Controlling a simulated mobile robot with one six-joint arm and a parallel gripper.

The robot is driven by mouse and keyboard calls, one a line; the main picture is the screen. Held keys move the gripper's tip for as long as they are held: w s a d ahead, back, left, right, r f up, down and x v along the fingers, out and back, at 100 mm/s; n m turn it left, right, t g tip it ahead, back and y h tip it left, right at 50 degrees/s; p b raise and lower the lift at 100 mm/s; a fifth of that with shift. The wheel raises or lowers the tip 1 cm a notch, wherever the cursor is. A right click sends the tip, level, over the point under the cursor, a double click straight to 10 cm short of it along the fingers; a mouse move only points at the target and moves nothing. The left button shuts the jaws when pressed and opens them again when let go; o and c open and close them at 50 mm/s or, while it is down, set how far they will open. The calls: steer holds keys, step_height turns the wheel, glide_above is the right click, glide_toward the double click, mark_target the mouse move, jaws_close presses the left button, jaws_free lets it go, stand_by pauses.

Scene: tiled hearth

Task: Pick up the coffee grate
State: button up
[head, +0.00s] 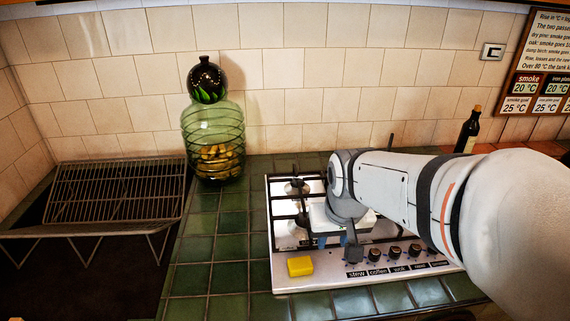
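A white stove top (290,275) with black grate bars stands on the green tiled counter. Its front knobs carry labels, among them "stew", "coffee" and "wok"; the coffee knob (375,256) is second from the left. Black grate bars (284,218) show on the left side of the stove. My arm covers much of the middle and right, so I cannot tell which bars are the coffee grate. My gripper (352,248) points down over the front middle of the stove, close to the knobs. Its fingers are too small and overlapped to tell whether they are open or hold anything.
A yellow block (300,266) sits on the stove's front left corner. A green glass jar (214,135) stands behind left. A wire rack (115,194) stands over a dark recess at far left. A dark bottle (467,133) stands at back right. Green tiles left of the stove are clear.

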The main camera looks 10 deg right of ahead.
steer(key=w+f+p, duration=0.2)
steer(key=w+f, duration=0.1)
steer(key=w, duration=1.4)
steer(key=t+p, duration=0.1)
steer(key=p, duration=0.1)
glide_toward(302, 199)
steer(key=f, duration=0.3)
steer(key=shift+d, duration=0.2)
steer(key=shift+w+p+x, duration=0.15)
steer(key=shift+p+x, duration=0.3)
steer(key=shift+x, duration=1.45)
steer(key=shift+w+p+x, duration=0.15)
steer(key=shift+p+x, duration=0.3)
steer(key=shift+x, duration=1.5)
steer(key=shift+a+r+t, duration=0.1)
steer(key=shift+a+t, duration=0.05)
steer(key=shift+t, duration=0.15)
steer(key=shift+c, duration=0.2)
jaws_close()
steer(key=shift+w+r, duration=0.1)
steer(key=shift+r, duration=0.1)
